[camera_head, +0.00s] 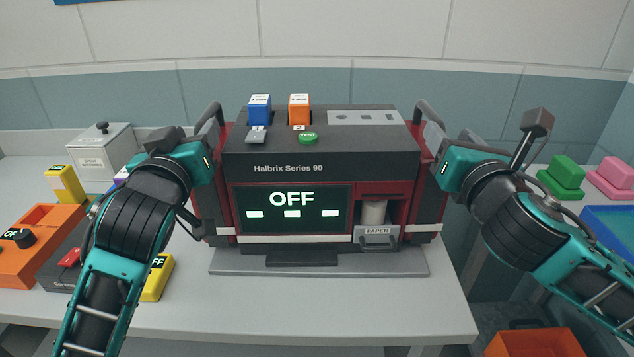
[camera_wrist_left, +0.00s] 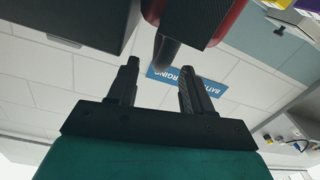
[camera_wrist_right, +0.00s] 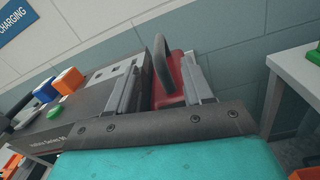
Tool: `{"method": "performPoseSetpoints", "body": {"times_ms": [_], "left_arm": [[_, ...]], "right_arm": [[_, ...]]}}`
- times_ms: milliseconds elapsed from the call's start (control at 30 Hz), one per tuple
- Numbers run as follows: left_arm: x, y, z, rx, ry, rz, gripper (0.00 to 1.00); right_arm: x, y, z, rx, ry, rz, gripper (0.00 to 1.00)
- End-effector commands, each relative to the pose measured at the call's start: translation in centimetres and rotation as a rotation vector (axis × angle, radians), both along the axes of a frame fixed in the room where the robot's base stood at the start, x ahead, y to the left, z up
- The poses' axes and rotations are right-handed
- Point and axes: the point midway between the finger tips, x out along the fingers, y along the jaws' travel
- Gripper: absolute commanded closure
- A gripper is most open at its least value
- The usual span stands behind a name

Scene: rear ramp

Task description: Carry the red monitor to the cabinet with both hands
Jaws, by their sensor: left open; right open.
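The red monitor (camera_head: 285,165) is a boxy red and dark grey unit labelled Halbrix Series 90, with a screen reading OFF. It stands upright on a grey base plate (camera_head: 320,262) on the table, with a dark handle on each side. My left gripper (camera_head: 205,140) is at its left handle; in the left wrist view the fingers (camera_wrist_left: 155,85) are apart with the handle (camera_wrist_left: 168,50) just beyond or between their tips. My right gripper (camera_head: 432,148) is at the right handle; in the right wrist view its open fingers (camera_wrist_right: 163,85) stand on either side of the handle (camera_wrist_right: 162,62). The cabinet is not identifiable.
An orange device (camera_head: 35,255) and a yellow block (camera_head: 157,278) are on the table at left, near a lidded white box (camera_head: 100,155). Green (camera_head: 562,177) and pink (camera_head: 613,177) pieces and a blue tray (camera_head: 612,225) are at right. An orange bin (camera_head: 535,343) sits low at right.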

Motion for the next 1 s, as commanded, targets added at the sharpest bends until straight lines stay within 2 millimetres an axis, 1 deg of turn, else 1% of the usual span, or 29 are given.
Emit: {"method": "performPoseSetpoints", "body": {"times_ms": [33,200,400,567,833,867,1000], "left_arm": [[1.1,0.1,0.0,0.001,0.000,0.001,0.50],[3.9,0.2,0.0,0.001,0.000,-0.001,0.50],[6.1,0.3,0.0,0.001,0.000,-0.001,0.50],[6.7,0.3,0.0,-0.001,0.001,-0.001,0.50],[6.8,0.3,0.0,-0.001,0.001,-0.001,0.50],[6.8,0.3,0.0,-0.001,0.001,-0.001,0.51],[6.8,0.3,0.0,-0.001,0.001,-0.001,0.64]], "right_arm": [[1.1,0.1,0.0,0.002,-0.001,-0.001,0.49],[3.9,0.2,0.0,0.001,-0.001,0.000,0.49],[6.1,0.3,0.0,0.001,0.001,0.000,0.49],[6.7,0.4,0.0,0.001,0.001,0.001,0.49],[6.8,0.4,0.0,0.001,0.001,0.001,0.49],[6.8,0.3,0.0,0.001,0.001,0.001,0.50],[6.8,0.3,0.0,0.000,0.001,0.001,0.63]]}}
